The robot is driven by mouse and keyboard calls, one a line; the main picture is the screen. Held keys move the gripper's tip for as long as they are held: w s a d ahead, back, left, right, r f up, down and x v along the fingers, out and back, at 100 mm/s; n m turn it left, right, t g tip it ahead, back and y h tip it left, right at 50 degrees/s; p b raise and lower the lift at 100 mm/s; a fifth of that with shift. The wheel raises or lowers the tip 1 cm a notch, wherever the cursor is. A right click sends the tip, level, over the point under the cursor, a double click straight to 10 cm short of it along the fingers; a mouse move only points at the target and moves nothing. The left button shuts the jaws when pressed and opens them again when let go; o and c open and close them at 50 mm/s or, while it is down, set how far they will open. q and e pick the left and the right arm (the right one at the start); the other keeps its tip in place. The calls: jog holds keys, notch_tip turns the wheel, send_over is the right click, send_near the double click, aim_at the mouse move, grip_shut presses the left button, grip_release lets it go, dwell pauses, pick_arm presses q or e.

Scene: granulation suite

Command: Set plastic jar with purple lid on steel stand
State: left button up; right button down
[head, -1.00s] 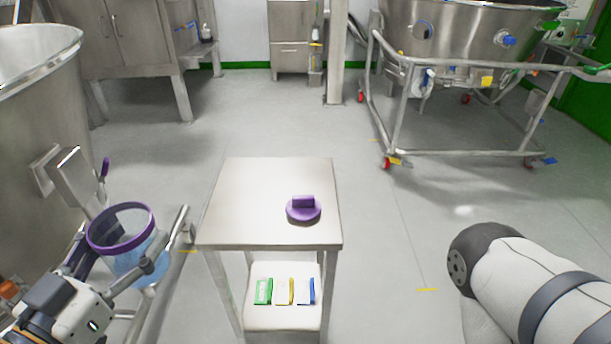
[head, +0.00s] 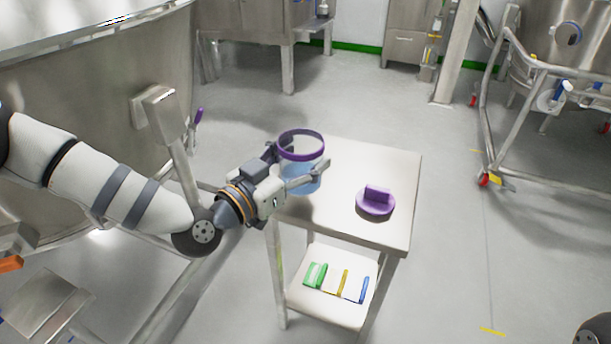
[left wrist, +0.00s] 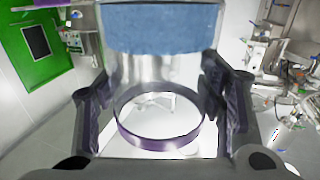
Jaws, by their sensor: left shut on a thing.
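The clear plastic jar (head: 301,178) has a purple band around its top and blue contents in its lower part. My left gripper (head: 298,166) is shut on its sides and holds it upright over the left part of the steel stand's top (head: 375,158). I cannot tell whether its base touches the top. A purple round piece with a raised grip (head: 375,201) lies apart on the stand, toward the front right. In the left wrist view the jar (left wrist: 158,72) shows between my fingers, its purple rim toward the bottom of the picture. My right gripper is out of view.
The stand's lower shelf (head: 318,311) holds green, yellow and blue-edged items. A large steel vessel (head: 90,90) with a bracket stands at left, close to my left arm. A wheeled steel frame (head: 487,130) is at right. The stand's top is clear behind the purple piece.

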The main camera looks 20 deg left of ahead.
aim_at(303, 172)
pick_arm(q)
jog(key=shift+w+d+f+b, duration=0.15)
jog(key=shift+f+b, duration=0.1)
jog(key=shift+f, duration=0.65)
jog(key=shift+w+a+f+b, duration=0.1)
jog(key=shift+w+f+b, duration=0.1)
jog(key=shift+f, duration=0.65)
jog(key=shift+f, duration=0.1)
jog(key=shift+f, duration=0.15)
jog(key=o, duration=1.2)
jog(key=shift+s+r, duration=0.25)
jog(key=shift+s, duration=0.05)
jog(key=p+v, duration=0.1)
jog(key=v, duration=1)
jog(key=shift+s, duration=0.25)
